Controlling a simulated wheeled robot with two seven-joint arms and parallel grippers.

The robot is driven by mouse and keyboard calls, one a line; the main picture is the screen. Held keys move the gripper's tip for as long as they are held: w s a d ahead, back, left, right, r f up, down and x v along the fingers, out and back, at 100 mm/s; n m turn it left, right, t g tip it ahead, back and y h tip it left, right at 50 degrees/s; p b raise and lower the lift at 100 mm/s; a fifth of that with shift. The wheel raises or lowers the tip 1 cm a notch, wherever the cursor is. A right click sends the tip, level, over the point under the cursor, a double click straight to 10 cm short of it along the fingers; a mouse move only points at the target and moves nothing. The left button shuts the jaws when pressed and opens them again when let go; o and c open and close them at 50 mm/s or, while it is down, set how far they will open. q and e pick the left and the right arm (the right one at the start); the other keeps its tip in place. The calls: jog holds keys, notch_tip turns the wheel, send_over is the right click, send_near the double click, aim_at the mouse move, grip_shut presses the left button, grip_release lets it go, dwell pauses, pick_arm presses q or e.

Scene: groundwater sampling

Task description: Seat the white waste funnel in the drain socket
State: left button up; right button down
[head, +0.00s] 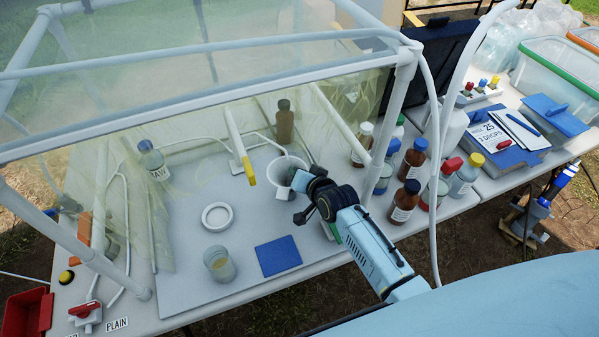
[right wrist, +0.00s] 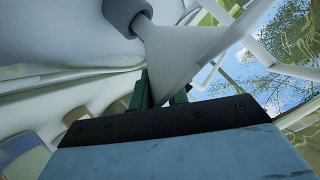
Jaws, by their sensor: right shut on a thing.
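The white funnel (head: 283,170) is above the grey work board inside the clear-walled frame. My right gripper (head: 303,188) is at its right side and shut on it. In the right wrist view the funnel's white cone (right wrist: 182,48) rises between the green fingers (right wrist: 162,92), with a grey cylindrical piece (right wrist: 125,14) at its narrow end. A white ring (head: 217,215) lies flat on the board to the left of the funnel, apart from it; I cannot tell if this is the drain socket. My left gripper is not in view.
A yellow-tipped white spout (head: 240,148) hangs just left of the funnel. A beaker (head: 219,264) and blue pad (head: 278,256) are on the front of the board. A brown bottle (head: 284,122) stands behind. Several bottles (head: 404,202) and a frame post (head: 401,100) are on the right.

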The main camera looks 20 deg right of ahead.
jog(key=shift+f, duration=0.45)
jog(key=c, duration=1.3)
grip_release()
jog(key=p+v, duration=0.2)
jog(key=v, duration=1.1)
jog(key=shift+s, duration=0.2)
jog(key=shift+s+a, duration=0.1)
